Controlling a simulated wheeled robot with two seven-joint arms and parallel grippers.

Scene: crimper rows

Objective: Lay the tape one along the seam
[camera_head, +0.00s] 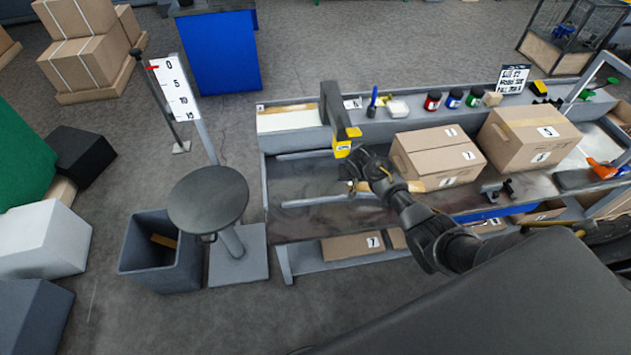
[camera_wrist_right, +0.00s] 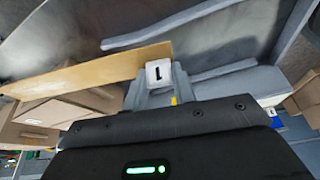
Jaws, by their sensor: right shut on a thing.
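My right gripper (camera_head: 357,184) reaches in from the right, low over the bench and left of the cardboard boxes. It is shut on a small white block marked 1 (camera_wrist_right: 158,72), in the wrist view. A flat tan strip (camera_wrist_right: 85,77), which looks like tape one, runs left from that block at the jaws. A small tan piece also shows by the gripper in the head view. A closed carton (camera_head: 410,159) stands right of the gripper, with a line across its top that may be the seam. My left gripper is not in view.
A second carton (camera_head: 515,148) stands farther right. A grey post with a yellow head (camera_head: 332,108) rises just behind the gripper. Small jars (camera_head: 432,101) line the back shelf. A round stool (camera_head: 208,199) and a dark bin (camera_head: 162,252) stand left of the bench.

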